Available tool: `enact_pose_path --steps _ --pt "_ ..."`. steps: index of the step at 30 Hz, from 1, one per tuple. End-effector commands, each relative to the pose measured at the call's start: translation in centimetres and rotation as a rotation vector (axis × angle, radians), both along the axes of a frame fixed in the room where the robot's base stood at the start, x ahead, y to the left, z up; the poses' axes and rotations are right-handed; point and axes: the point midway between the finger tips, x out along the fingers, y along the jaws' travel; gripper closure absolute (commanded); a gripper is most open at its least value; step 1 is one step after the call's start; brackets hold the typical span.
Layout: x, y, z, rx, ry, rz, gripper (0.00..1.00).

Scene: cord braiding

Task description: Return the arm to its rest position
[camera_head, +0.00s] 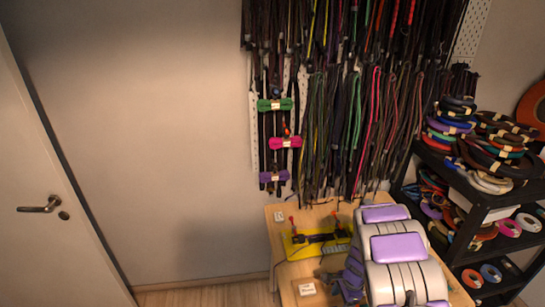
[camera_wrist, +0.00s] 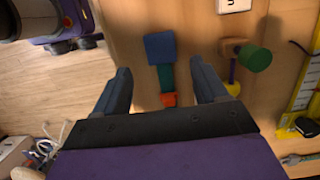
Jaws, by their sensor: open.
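My gripper (camera_wrist: 163,88) is open in the wrist view, with its two dark fingers spread apart and nothing held between them. Past the fingertips, a blue block (camera_wrist: 160,46) with a teal part and an orange part (camera_wrist: 168,99) below it shows against the wooden table (camera_wrist: 125,30). In the head view my arm, with purple and white covers, reaches over the right part of the table (camera_head: 277,241). The gripper's fingertips are hard to make out there.
A green knob (camera_wrist: 256,58) stands right of the fingers. A yellow fixture (camera_head: 298,248) sits on the table. Cords hang on the wall behind, with green (camera_head: 274,104), pink (camera_head: 285,143) and purple (camera_head: 273,177) bundles. A black shelf (camera_head: 482,200) with coils stands at right. Floor shows at left.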

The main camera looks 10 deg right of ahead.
Motion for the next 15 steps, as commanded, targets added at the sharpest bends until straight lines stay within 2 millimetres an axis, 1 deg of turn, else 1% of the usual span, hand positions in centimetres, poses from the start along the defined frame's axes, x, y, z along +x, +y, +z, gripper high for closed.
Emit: enact_pose_path --steps 2,5,6,8,9,11,12,14,15 --pt "0.0 0.1 0.8 -0.004 -0.002 0.019 0.28" --pt "-0.2 0.6 3.0 -0.012 -0.008 0.073 0.28" --pt "-0.3 0.8 4.3 -0.016 -0.013 0.103 0.28" --pt "-0.7 1.5 6.2 -0.02 -0.014 0.157 0.28" --pt "-1.0 1.9 7.7 -0.022 -0.016 0.191 0.28" --pt "-1.7 2.6 9.5 -0.024 -0.016 0.246 0.28" --pt "-2.1 3.0 10.9 -0.028 -0.019 0.283 0.28" --pt "-2.8 3.8 12.7 -0.028 -0.021 0.337 0.28" --pt "-3.3 4.4 14.0 -0.028 -0.022 0.374 0.28"
